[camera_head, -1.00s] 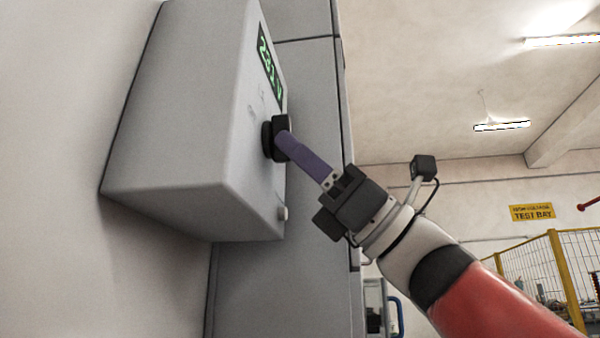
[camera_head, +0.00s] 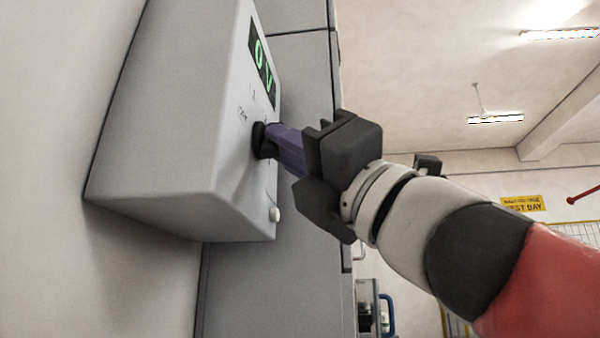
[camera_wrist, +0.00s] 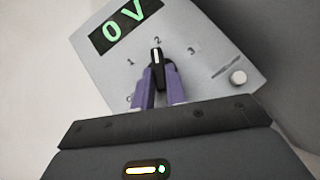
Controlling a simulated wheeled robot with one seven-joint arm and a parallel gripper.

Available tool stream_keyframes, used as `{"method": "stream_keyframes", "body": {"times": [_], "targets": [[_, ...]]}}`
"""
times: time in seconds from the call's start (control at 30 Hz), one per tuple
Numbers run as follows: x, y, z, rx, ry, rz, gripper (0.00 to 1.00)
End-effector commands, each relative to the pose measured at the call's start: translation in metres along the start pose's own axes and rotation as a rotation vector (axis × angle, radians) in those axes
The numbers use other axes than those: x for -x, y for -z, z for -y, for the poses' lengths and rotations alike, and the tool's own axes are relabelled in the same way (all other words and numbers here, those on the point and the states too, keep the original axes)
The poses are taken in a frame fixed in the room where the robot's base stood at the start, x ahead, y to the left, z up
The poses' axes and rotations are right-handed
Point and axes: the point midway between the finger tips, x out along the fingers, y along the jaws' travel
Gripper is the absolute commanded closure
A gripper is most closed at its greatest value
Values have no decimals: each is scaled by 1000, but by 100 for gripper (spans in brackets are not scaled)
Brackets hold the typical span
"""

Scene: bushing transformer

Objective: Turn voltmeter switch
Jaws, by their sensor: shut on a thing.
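The voltmeter switch is a black knob (camera_head: 260,140) on the front of a grey voltmeter box (camera_head: 175,120). In the wrist view the knob (camera_wrist: 156,58) has a white pointer line, which points at about the mark 2. My gripper (camera_head: 279,144) is shut on the knob. Its purple fingers (camera_wrist: 158,76) clasp the knob from both sides and hide part of it. The display (camera_head: 262,62) reads 0 V, as it also does in the wrist view (camera_wrist: 124,24). Marks 1, 2 and 3 show around the knob, and a mark at lower left is partly hidden.
A small white button (camera_head: 275,215) sticks out low on the box front, and it also shows in the wrist view (camera_wrist: 238,77). A tall grey cabinet (camera_head: 300,200) stands behind the box. A pale wall (camera_head: 60,80) is at left. Open room lies to the right.

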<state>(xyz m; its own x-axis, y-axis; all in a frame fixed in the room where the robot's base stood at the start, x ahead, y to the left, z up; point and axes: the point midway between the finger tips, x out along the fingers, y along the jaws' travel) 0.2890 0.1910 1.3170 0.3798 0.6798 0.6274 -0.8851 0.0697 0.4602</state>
Motion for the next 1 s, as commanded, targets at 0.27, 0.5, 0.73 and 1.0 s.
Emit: {"method": "stream_keyframes", "body": {"times": [0.27, 0.5, 0.73, 1.0], "targets": [[0, 0, -1, -31, 31, -1, 100], [0, 0, -1, -33, 33, 0, 100], [0, 0, -1, -33, 32, 0, 72], [0, 0, -1, -32, 32, 0, 65]]}}
